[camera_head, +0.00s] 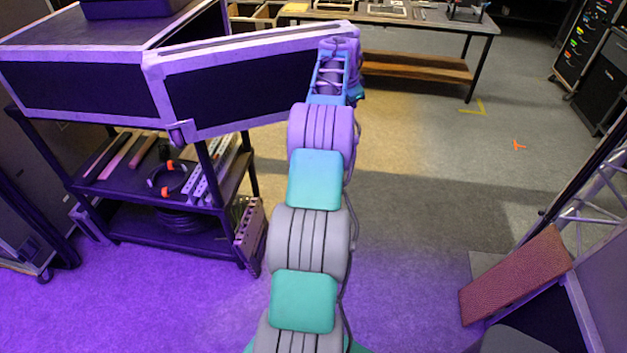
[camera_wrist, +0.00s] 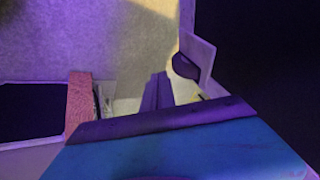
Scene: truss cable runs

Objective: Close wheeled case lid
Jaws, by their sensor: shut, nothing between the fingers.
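The case (camera_head: 80,85) is black with pale edges and stands at the upper left in the head view. A black, pale-edged panel (camera_head: 235,85), which looks like its lid, sticks out to the right from the case's near corner. My gripper (camera_wrist: 158,78) shows in the wrist view as two dark fingers, shut together with nothing between them. In the head view my arm's end is at the panel's far right end; the fingertips are hidden there. I cannot tell whether they touch the panel. A pale edge with a dark round part (camera_wrist: 186,66) is right of the fingers.
Below the case, dark shelves hold an orange-and-black coil (camera_head: 170,178) and bars. A workbench (camera_head: 430,25) with a wooden lower shelf stands at the back. A reddish-brown board (camera_head: 515,275) leans at the lower right. The floor (camera_head: 420,190) right of my arm is clear.

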